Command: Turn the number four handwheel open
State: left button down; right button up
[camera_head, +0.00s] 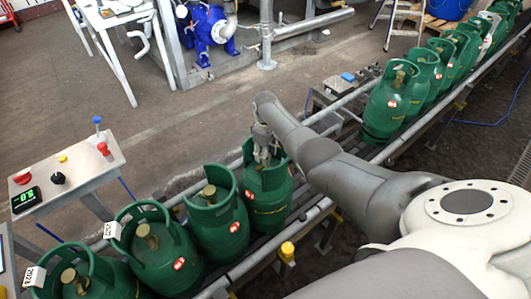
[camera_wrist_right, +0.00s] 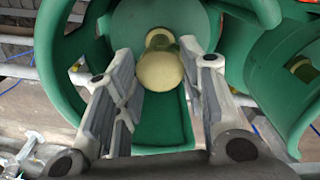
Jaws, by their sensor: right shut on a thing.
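Green gas cylinders stand in a row on the conveyor. The fourth one (camera_head: 265,199), counting from the left end, is under my right gripper (camera_head: 264,155). The gripper points down inside its collar. In the wrist view the pale yellow, round handwheel (camera_wrist_right: 160,71) sits between the two fingers of my right gripper (camera_wrist_right: 166,80), which are shut on its sides. The green collar (camera_wrist_right: 56,50) surrounds the fingers. In the head view the gripper hides the handwheel. I cannot tell how far the handwheel is turned. My left gripper is not in view.
The third cylinder (camera_head: 217,222) stands close at the left, with its valve uncovered. More cylinders (camera_head: 388,105) stand farther up the conveyor (camera_head: 330,205), past a gap. A control panel (camera_head: 68,173) with buttons and a green display stands at the left.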

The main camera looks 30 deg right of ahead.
jog(key=shift+n, duration=2)
jog(key=o, duration=1)
jog(key=shift+r, duration=0.1)
notch_tip(320, 180, up, 12)
